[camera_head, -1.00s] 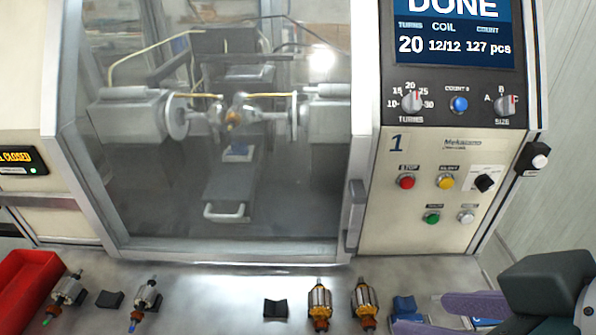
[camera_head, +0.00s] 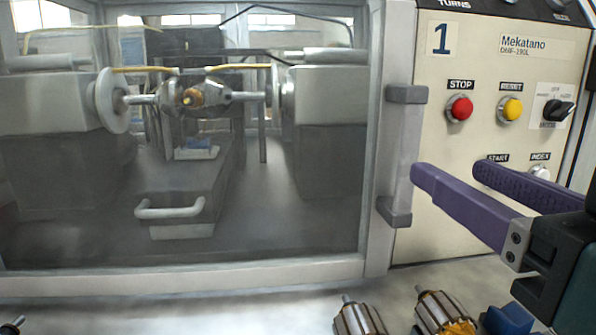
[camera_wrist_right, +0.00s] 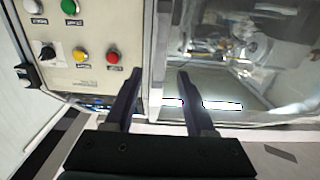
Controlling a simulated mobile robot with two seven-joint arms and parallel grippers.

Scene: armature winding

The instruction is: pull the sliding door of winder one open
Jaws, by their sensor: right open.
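Winder one (camera_head: 480,75) carries the number 1 on its cream panel. Its clear sliding door (camera_head: 374,130) is closed, with its right frame edge against the panel. The grey vertical handle (camera_head: 403,135) stands on that edge with a bracket at each end. My right gripper (camera_head: 446,168) is open and empty, its purple fingers just right of the handle in the head view, the nearer tip close to it; contact cannot be told. In the right wrist view my right gripper (camera_wrist_right: 159,72) has the pale door edge (camera_wrist_right: 157,55) showing between its fingers. My left gripper is out of view.
Red STOP (camera_head: 459,108) and yellow RESET (camera_head: 511,110) buttons and a black switch (camera_head: 558,110) sit near my right fingers. Behind the glass an armature (camera_head: 195,97) is held between spindles. Armatures (camera_head: 360,318) and a blue holder (camera_head: 508,320) stand on the bench below.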

